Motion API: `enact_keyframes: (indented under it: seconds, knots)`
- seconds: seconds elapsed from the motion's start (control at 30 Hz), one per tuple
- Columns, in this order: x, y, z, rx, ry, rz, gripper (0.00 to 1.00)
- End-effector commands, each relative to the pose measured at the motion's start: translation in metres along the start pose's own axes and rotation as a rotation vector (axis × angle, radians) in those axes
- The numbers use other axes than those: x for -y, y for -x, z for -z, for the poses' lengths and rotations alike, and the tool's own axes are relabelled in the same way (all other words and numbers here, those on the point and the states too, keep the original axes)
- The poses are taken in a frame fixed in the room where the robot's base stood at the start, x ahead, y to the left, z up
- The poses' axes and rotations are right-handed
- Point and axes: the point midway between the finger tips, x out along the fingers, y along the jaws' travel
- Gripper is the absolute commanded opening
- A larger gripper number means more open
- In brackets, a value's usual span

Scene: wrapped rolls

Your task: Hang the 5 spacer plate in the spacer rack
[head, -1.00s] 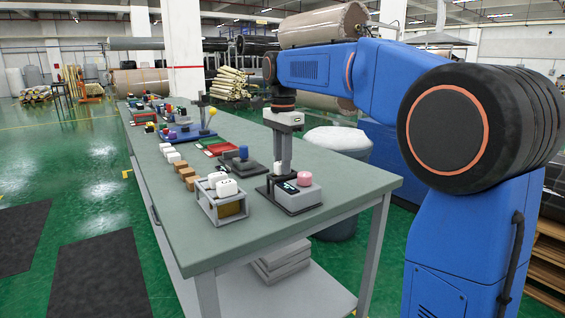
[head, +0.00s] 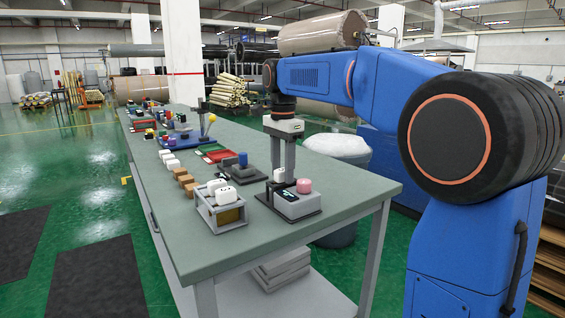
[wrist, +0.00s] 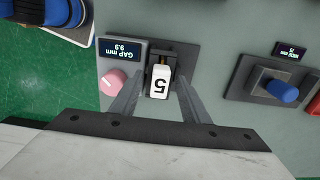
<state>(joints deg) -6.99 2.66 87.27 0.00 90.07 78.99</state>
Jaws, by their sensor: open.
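The white 5 spacer plate (wrist: 159,82) stands in the dark slot of a grey gauge (wrist: 150,62) whose display reads GAP mm 9.9. In the head view the plate (head: 279,174) is a small white shape by my fingertips. My gripper (wrist: 158,88) is open, pointing down, with one finger on each side of the plate; contact is not clear. In the head view my gripper (head: 283,168) reaches down to the gauge (head: 293,201) near the bench's right edge. An open grey frame (head: 221,212) holding white blocks may be the spacer rack; I cannot tell.
A pink knob (head: 304,186) sits on the gauge. Behind it is a device with a blue knob (head: 243,159). Brown blocks (head: 186,181) and white blocks line the bench's left side. The bench top (head: 330,185) is clear at the front right.

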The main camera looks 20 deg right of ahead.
Motion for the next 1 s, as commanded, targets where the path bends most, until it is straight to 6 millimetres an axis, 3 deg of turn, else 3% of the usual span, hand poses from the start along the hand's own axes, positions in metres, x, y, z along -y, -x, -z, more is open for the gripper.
enact_keyframes:
  seconds: [0.17, 0.8, 1.0]
  knots:
    - [0.001, 0.014, 0.0, 0.0, 0.0, 0.002, 0.42]
    - [0.001, 0.136, 0.0, 0.0, 0.0, 0.002, 0.42]
    - [0.001, 0.162, 0.0, 0.0, 0.0, 0.001, 0.42]
